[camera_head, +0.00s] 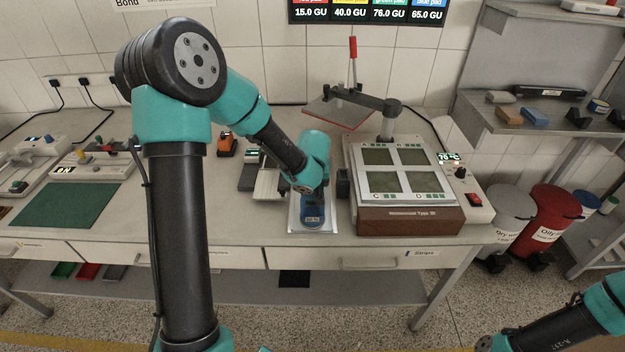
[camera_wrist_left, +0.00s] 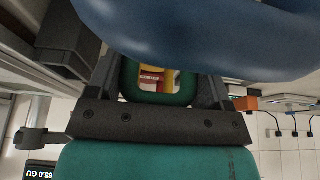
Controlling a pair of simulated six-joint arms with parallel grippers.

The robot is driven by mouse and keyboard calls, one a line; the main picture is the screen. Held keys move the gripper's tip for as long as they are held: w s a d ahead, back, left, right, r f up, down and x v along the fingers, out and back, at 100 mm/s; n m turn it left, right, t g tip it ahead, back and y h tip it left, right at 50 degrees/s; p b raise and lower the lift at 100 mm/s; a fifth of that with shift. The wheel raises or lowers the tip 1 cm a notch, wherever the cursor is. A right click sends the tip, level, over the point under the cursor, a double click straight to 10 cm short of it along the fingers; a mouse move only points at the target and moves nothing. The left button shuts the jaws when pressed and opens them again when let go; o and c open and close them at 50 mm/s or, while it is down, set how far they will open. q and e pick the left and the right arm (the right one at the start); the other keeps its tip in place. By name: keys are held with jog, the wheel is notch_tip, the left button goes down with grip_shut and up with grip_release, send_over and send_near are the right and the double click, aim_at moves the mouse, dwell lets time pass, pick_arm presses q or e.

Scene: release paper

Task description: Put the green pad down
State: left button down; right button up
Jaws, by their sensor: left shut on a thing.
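My left gripper (camera_head: 311,190) reaches down over a white plate (camera_head: 295,229) on the bench. In the left wrist view, its dark jaws (camera_wrist_left: 160,90) are shut on a green, rounded frame-like piece (camera_wrist_left: 131,84), which I take for the green pad. Red and yellow show through its window. A smooth blue body (camera_wrist_left: 200,40) fills the upper wrist view. In the head view, a blue labelled body (camera_head: 313,212) shows directly under the gripper, at the plate. I cannot tell whether blue and green are one piece or whether it touches the plate. My right gripper (camera_head: 484,344) shows only at the bottom edge.
A heated unit (camera_head: 411,219) with several square fields stands right of the plate; a hinged panel (camera_head: 340,112) is behind it. Small devices (camera_head: 268,184) stand left of the plate. A green mat (camera_head: 62,205) lies far left. The bench between mat and devices is partly hidden by my arm.

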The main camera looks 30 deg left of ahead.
pick_arm(q)
grip_release()
jog(key=v, duration=1.2)
jog(key=shift+r, duration=0.15)
